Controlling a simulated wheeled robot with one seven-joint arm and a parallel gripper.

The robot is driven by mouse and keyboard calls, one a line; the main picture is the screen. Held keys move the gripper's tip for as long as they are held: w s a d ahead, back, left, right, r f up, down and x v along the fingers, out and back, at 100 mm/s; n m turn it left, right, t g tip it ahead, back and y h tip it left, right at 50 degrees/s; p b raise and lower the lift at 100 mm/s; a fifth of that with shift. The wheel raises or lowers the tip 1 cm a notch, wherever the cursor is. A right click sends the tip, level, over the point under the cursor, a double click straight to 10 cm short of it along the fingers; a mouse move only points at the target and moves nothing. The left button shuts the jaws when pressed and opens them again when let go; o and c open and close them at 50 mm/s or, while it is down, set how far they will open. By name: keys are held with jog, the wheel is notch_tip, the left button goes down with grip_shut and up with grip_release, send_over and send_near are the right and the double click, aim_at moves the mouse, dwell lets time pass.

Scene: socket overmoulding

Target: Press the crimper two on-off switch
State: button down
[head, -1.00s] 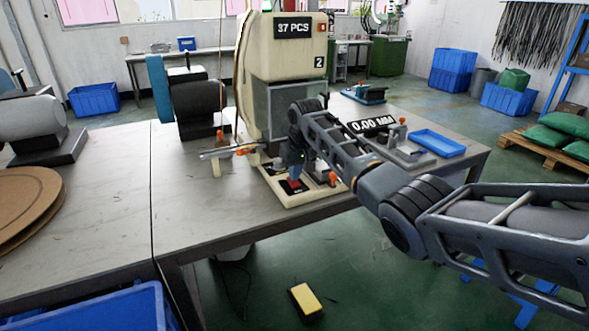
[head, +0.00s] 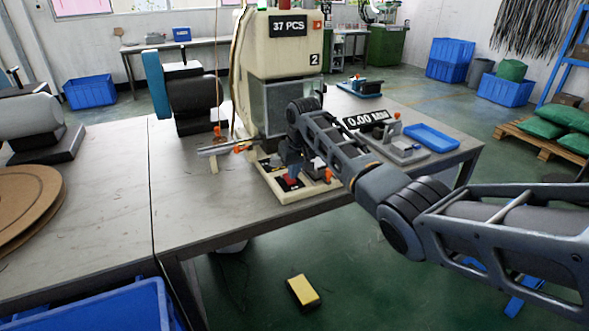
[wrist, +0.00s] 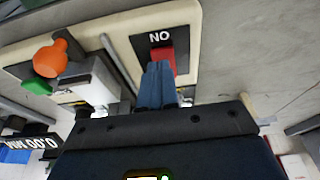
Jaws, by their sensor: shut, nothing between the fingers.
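The crimper two (head: 275,62) is a cream machine marked "2" on the table. Its on-off switch is a red rocker (wrist: 168,58) beside a black "ON" label, which reads upside down in the wrist view, on the cream base plate. A small red part of the switch (head: 291,182) shows in the head view. My gripper (wrist: 157,72) is shut and empty. Its blue fingertips lie over part of the red rocker and hide some of it. I cannot tell whether they press it. In the head view my gripper (head: 291,170) points down at the switch.
An orange knob (wrist: 50,58) and a metal block (wrist: 92,82) sit beside the switch. A display reading 0.00 MM (head: 366,119) and a blue tray (head: 432,137) stand to the right. The table front left of the base plate is clear.

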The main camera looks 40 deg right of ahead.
jog(key=p+v, duration=0.1)
jog(key=v, duration=1.1)
jog(key=shift+s+r, duration=0.3)
jog(key=shift+r, duration=0.05)
jog(key=shift+a, duration=0.1)
